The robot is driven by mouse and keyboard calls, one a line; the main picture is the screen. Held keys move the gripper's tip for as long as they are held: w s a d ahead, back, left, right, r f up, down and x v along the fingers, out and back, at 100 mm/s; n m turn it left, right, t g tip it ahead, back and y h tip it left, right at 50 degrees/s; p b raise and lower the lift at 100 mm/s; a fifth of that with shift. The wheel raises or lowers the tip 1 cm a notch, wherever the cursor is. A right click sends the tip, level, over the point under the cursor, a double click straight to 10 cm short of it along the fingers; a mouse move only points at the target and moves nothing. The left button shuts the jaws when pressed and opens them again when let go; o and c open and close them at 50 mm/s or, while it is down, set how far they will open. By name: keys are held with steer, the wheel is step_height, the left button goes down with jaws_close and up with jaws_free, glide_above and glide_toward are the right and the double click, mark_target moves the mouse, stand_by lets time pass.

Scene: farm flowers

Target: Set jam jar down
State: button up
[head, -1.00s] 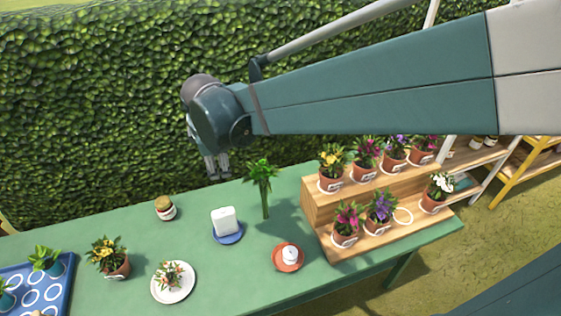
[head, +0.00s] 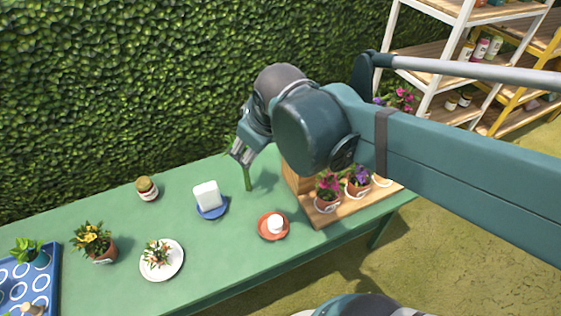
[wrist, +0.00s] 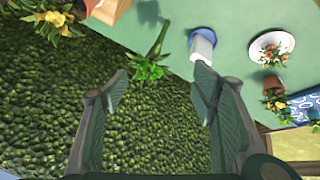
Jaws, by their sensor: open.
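The jam jar (head: 146,188) has a brownish lid and a pale label. It stands upright on the back left part of the green table (head: 215,255) in the head view. My gripper (head: 240,152) is above the table's back edge, to the right of the jar and well apart from it. In the wrist view my gripper (wrist: 160,85) has its two fingers wide apart with nothing held between them. I cannot make out the jar in the wrist view; the right finger may hide it.
A white block (head: 207,195) on a blue dish, an orange saucer (head: 264,233), a white plate (head: 176,262) with flowers and a potted plant (head: 92,240) stand around. A green stem (head: 248,178) is just below my gripper. A wooden stand (head: 325,216) is at right.

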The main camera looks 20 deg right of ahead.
steer(key=s+d+f+m+t, duration=0.1)
steer(key=s+d+f+m, duration=0.1)
steer(key=s+d+m, duration=0.2)
steer(key=shift+s+m, duration=0.9)
steer(key=shift+s, duration=0.75)
